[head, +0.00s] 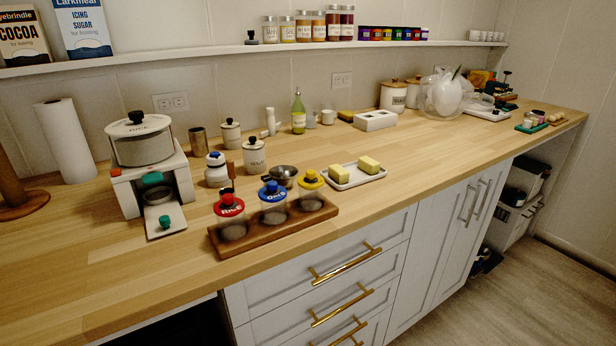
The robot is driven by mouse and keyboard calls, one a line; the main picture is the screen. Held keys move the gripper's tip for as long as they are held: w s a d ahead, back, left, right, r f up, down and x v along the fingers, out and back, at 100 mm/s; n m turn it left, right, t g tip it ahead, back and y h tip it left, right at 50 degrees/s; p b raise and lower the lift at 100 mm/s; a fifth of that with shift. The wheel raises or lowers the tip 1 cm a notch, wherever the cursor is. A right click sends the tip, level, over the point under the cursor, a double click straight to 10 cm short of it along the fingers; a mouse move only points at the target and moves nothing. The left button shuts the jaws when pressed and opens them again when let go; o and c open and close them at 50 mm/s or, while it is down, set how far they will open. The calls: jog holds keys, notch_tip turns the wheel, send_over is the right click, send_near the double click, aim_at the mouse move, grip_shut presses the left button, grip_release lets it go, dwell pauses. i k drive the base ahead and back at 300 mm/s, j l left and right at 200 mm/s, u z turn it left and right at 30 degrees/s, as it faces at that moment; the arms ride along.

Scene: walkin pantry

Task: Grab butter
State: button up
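Two pale yellow blocks that look like butter lie on a small white tray on the wooden counter, right of centre in the head view. The left butter block (339,173) and the right butter block (369,164) sit side by side, a little apart. The white tray (352,182) is near the counter's front edge. Both blocks are unobstructed from above. My gripper is not in view.
A wooden rack (272,230) with red, blue and yellow lidded jars stands just left of the tray. A metal bowl (284,174) is behind the rack. A white box (375,121) stands behind the tray. The counter (440,152) right of the tray is clear.

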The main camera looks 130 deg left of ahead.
aim_at(339, 175)
jog(key=u, duration=4.55)
jog(key=l+u, duration=0.15)
jog(key=u, duration=0.2)
jog(key=i+l+u, duration=0.1)
jog(key=u, duration=0.25)
jog(key=l+u, duration=0.35)
jog(key=j, duration=0.1)
